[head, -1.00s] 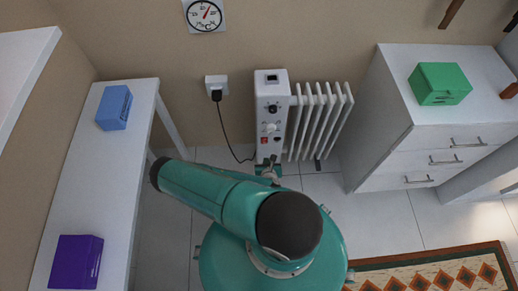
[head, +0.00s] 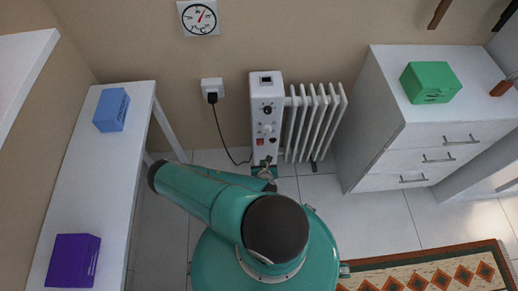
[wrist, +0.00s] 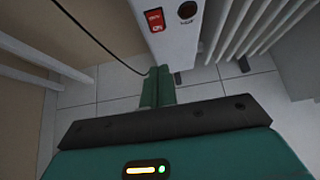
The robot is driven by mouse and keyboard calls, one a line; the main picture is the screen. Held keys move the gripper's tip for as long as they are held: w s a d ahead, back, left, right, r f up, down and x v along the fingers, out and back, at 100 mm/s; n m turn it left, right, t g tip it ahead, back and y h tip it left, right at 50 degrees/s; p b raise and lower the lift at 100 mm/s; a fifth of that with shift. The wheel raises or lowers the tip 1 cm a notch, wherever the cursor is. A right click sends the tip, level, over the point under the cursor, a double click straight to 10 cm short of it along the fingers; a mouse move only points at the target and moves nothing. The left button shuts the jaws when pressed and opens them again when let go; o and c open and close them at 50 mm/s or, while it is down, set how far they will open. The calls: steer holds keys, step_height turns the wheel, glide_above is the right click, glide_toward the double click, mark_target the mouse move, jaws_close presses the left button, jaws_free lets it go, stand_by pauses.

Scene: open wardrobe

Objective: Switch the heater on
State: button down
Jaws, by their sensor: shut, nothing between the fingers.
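The white heater (head: 265,90) stands against the wall, with a tall control panel on its left end and ribbed fins (head: 314,122) to the right. The panel has a small dark display, dark and light knobs and a red switch (head: 260,141) low down. In the wrist view the red switch (wrist: 155,19) shows two red sections with white marks, beside a dark round part (wrist: 187,11). My gripper (wrist: 157,84) is shut and empty, below the switch and apart from it. In the head view my gripper (head: 265,171) is just in front of the panel's lower end, partly hidden by my arm.
A black plug sits in the wall socket (head: 212,88), its cord running down to the heater. A white table (head: 108,165) with blue and purple boxes is at left. A drawer cabinet (head: 440,135) with a green box is at right. A patterned rug (head: 430,270) lies at lower right.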

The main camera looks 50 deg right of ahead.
glide_toward(260, 143)
steer(key=shift+s+a+f+x, duration=0.1)
steer(key=shift+f+x, duration=0.1)
steer(key=shift+x, duration=0.95)
steer(key=shift+s+a+f+x, duration=0.1)
steer(key=shift+s+f+x, duration=0.1)
steer(key=shift+x, duration=1)
steer(key=shift+s+a+f+x, duration=0.1)
steer(key=shift+f+x, duration=0.1)
steer(key=shift+x, duration=0.95)
steer(key=shift+w+d+f, duration=0.1)
steer(key=shift+w+d, duration=0.05)
steer(key=shift+d, duration=0.05)
steer(key=shift+r, duration=0.85)
